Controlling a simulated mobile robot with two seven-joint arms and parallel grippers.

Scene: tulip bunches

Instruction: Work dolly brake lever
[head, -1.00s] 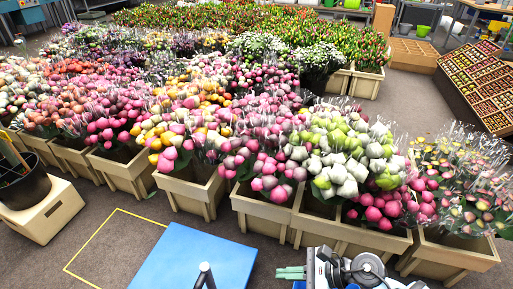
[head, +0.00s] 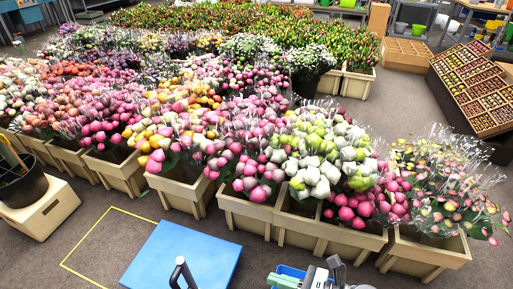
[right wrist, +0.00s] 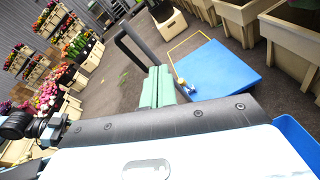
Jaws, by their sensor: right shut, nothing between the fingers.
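The dolly is a flat blue platform (head: 197,248) on the floor at the bottom of the head view. Its dark upright handle (head: 181,270) is cut off by the lower edge. The right wrist view shows the blue platform (right wrist: 218,72) and the black handle frame (right wrist: 130,42). A small pale-yellow piece (right wrist: 182,82) at the platform's near edge may be the brake lever. My right gripper (head: 283,281) has green fingers, shut and empty, right of the platform. My left gripper is out of view.
Wooden flower crates (head: 184,192) stand in a row beyond the dolly. A yellow floor outline (head: 88,238) lies left of it. A black bucket (head: 22,188) stands on a wooden box (head: 42,212) at the left. The carpet between is clear.

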